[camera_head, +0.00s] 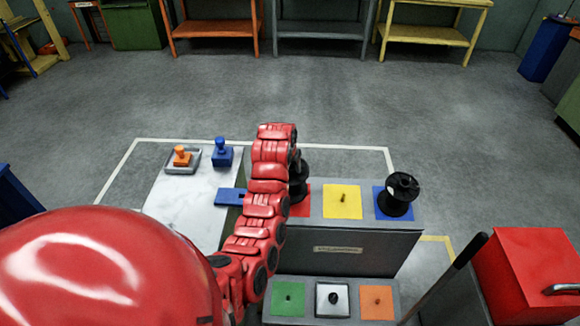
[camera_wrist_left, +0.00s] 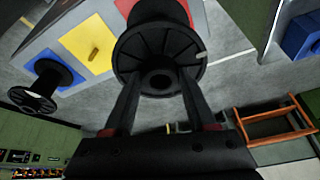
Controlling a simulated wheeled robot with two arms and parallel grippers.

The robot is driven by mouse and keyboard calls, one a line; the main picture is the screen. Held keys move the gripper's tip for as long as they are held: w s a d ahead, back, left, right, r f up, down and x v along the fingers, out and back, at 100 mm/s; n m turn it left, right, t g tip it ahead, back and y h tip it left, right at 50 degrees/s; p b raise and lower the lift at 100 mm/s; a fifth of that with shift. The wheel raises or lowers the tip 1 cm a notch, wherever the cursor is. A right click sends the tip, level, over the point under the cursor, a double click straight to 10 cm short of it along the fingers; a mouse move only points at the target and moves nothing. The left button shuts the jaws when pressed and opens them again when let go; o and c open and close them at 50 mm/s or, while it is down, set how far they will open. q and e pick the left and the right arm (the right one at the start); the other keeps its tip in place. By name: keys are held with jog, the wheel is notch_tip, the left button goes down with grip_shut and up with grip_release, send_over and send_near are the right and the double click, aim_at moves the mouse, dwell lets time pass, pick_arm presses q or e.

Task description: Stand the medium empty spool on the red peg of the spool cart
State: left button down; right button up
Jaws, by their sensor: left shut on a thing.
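A black spool (camera_wrist_left: 165,50) is between the fingers of my left gripper (camera_wrist_left: 157,88), which is shut on it. In the head view the spool (camera_head: 299,189) shows only partly beside my red left arm, which hides my left gripper there. It is at the red square (camera_head: 301,207) on the cart's upper level, at the left end of the row. The red square also shows behind the spool in the wrist view (camera_wrist_left: 125,7). The red peg is hidden, so I cannot tell whether the spool is around it or above it. My right gripper is out of view.
The cart's yellow square (camera_head: 342,203) has a bare peg. Another black spool (camera_head: 402,187) stands tilted-looking on the blue square. Lower green (camera_head: 288,297), white and orange squares have pegs. A white-topped table (camera_head: 182,206) is left; a red toolbox (camera_head: 528,272) is right.

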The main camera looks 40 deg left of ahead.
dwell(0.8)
pick_arm(q)
jog(key=shift+f, duration=0.15)
jog(key=shift+f+b, duration=0.3)
jog(key=shift+b, duration=0.15)
jog(key=shift+w+a+f+b, duration=0.15)
jog(key=shift+f+b, duration=0.4)
jog(key=shift+f, duration=0.45)
jog(key=shift+w+a+f+b, duration=0.1)
jog(key=shift+w+f+b, duration=0.1)
jog(key=shift+f+b, duration=0.6)
jog(key=shift+w+a+f+b, duration=0.15)
jog(key=shift+f+b, duration=0.15)
jog(key=shift+f, duration=0.9)
jog(key=shift+c, duration=0.6)
grip_release()
jog(key=shift+d, duration=0.1)
